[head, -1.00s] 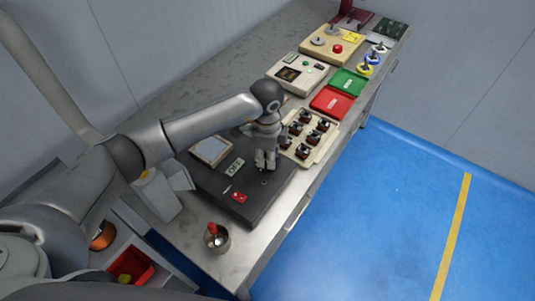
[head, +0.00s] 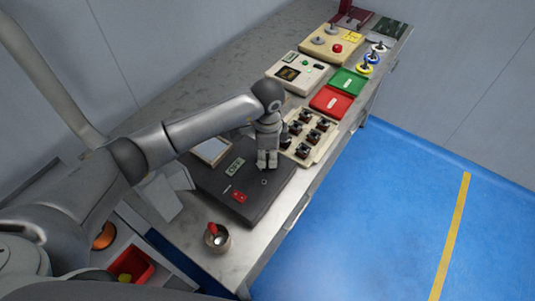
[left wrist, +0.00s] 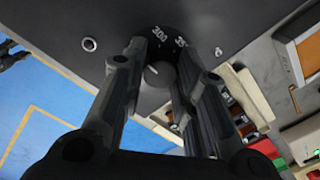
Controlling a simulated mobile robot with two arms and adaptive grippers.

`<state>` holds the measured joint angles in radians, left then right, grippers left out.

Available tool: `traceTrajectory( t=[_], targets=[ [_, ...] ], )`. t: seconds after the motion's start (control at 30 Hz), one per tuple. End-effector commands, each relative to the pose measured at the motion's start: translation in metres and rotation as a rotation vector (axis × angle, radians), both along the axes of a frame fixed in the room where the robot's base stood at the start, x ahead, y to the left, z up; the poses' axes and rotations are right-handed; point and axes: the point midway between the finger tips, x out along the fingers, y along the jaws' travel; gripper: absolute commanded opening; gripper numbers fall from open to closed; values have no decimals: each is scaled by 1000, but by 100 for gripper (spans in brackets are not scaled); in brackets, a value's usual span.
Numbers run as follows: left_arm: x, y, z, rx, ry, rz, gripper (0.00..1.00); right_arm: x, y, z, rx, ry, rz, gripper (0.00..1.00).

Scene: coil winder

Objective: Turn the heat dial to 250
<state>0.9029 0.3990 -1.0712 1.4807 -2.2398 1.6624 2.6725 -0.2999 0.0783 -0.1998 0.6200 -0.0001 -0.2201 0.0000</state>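The dark control box (head: 222,183) lies on the bench with a small display (head: 235,166) and a red patch (head: 239,197) on its top. The display's reading is too small to tell for sure. My left gripper (head: 267,166) points down at the box's right part. In the left wrist view the round dark heat dial (left wrist: 158,73) sits between the two fingers of this gripper (left wrist: 160,60), which look shut on its sides. White numbers 300 and part of 350 show beside it; the 250 mark is hidden.
A beige tray (head: 327,143) with several dark parts lies right beside the gripper. Red (head: 332,101) and green (head: 348,81) trays lie beyond. A metal cup (head: 217,238) stands at the bench's near end. A pale-framed panel (head: 213,150) is behind the box's display.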

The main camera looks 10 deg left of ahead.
Motion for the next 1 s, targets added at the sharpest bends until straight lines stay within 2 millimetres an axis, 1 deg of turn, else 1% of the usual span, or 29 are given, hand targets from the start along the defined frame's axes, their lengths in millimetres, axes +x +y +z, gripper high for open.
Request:
traceTrajectory(
  t=[0.03, 0.13, 0.17, 0.37, 0.43, 0.57, 0.67, 0.9, 1.0],
  targets=[
    [1, 1, 1, 1, -3, 1, 35, 0, 0, 0, 0, 0, 0, 40],
    [1, 0, 1, 0, -2, 1, 48, 0, 0, 0, 0, 0, 0, 40],
    [1, 0, 1, 0, -1, 0, 49, 0, 0, 0, 0, 0, 0, 40],
    [0, 0, 0, 0, 0, -1, 49, 0, 0, 0, 0, 0, 0, 40],
    [0, 0, 0, 0, 0, -1, 49, 0, -4, 0, -4, 0, 3, 40],
    [0, 0, 8, 0, -2, -1, 49, 0, -4, 0, -5, 0, 2, 40],
    [0, 0, 24, 0, -4, -2, 49, 0, -3, 0, -3, 0, 2, 40],
    [-2, 0, 76, 0, -5, -1, 49, 0, -2, 0, -2, 1, 1, 40],
    [-3, -1, 94, -1, -4, -1, 49, 0, -2, 0, -2, 1, 1, 40]
  ],
)
